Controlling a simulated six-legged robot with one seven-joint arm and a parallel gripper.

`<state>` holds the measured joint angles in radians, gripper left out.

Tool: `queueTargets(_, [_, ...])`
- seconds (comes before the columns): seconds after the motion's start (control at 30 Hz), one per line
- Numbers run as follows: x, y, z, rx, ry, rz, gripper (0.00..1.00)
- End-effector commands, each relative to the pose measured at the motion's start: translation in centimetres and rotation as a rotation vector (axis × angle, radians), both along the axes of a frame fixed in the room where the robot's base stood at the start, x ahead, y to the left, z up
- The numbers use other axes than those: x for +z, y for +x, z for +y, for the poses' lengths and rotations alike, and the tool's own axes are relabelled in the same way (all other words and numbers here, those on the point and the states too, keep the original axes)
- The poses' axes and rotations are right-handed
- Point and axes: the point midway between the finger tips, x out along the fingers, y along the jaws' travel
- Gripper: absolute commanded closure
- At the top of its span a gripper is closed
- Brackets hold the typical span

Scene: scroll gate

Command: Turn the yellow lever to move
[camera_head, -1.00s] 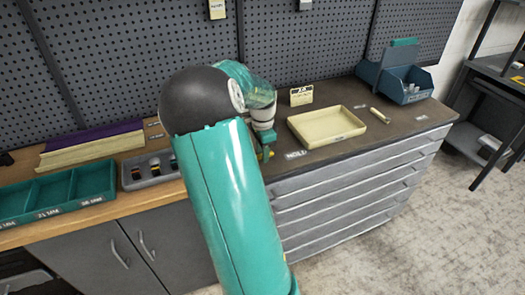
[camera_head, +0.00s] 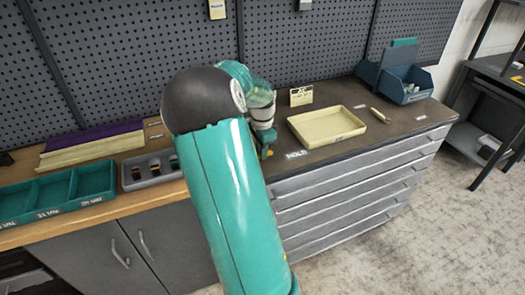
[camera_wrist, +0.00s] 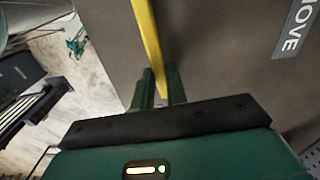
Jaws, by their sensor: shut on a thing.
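The yellow lever (camera_wrist: 149,40) shows in the wrist view as a long narrow bar running from the top edge down between my fingers. My gripper (camera_wrist: 161,88) is shut on its lower end, with one dark green finger on each side. A grey label reading MOVE (camera_wrist: 298,28) lies on the brown surface to the right of the lever, apart from it. In the head view my arm hides most of the lever and gripper; only a little of my gripper (camera_head: 265,150) shows by the bench's front edge. The lever's pivot cannot be seen.
A label that seems to read HOLD (camera_head: 296,155) lies right of my gripper in the head view. A cream tray (camera_head: 327,126), a small sign (camera_head: 301,96) and a blue bin (camera_head: 402,88) are farther right. A grey tray (camera_head: 151,170) and a green tray (camera_head: 54,194) are left.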

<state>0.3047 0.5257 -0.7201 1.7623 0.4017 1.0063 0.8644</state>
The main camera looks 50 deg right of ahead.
Motion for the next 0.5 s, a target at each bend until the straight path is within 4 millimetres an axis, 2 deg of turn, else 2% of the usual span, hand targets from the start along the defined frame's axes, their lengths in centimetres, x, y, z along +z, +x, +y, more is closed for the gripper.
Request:
queueTargets(0.27, [0.0,1.4,-0.5,0.182,0.001,-0.002,1.00])
queueTargets(0.5, [0.1,3.2,-0.8,0.407,0.001,-0.004,1.00])
